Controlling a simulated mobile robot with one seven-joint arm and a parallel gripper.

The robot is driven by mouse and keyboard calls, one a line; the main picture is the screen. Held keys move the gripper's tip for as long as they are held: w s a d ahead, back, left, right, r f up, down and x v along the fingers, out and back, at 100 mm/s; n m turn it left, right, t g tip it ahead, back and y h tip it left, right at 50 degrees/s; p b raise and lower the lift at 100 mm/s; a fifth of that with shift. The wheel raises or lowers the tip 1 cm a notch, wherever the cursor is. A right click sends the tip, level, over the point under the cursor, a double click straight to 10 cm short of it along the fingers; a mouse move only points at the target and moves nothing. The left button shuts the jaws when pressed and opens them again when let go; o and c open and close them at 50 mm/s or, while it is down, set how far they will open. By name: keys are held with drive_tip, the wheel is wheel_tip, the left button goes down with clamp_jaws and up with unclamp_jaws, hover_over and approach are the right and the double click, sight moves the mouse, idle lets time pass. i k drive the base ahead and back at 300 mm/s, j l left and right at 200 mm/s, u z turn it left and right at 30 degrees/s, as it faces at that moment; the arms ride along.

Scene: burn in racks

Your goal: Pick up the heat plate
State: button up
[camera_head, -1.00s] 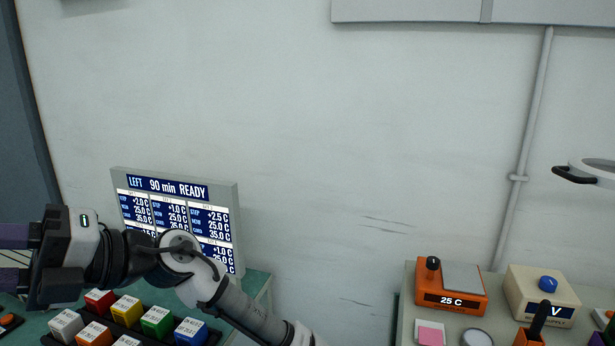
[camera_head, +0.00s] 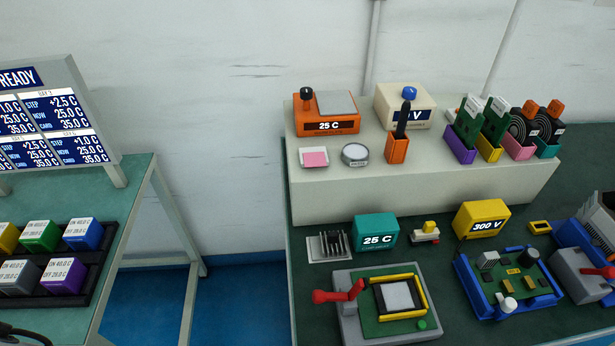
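The heat plate (camera_head: 326,126) is an orange box with a grey flat plate on top, a black knob at its top left and a dark front display reading 25 C. It stands at the left end of the raised pale shelf (camera_head: 400,190) on the right-hand bench. Nothing lies on its grey plate. My gripper is not in view, so its state is hidden.
A cream supply box (camera_head: 405,106) with a blue knob stands right of the heat plate. A pink pad (camera_head: 315,158), a round tin (camera_head: 355,154) and an orange holder (camera_head: 397,148) sit in front. A floor gap separates the left bench (camera_head: 130,210).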

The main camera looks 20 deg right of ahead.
sight(333, 246)
drive_tip(key=j+z, duration=0.25)
drive_tip(key=z, duration=0.2)
drive_tip(key=j+z, duration=0.25)
drive_tip(key=z, duration=0.2)
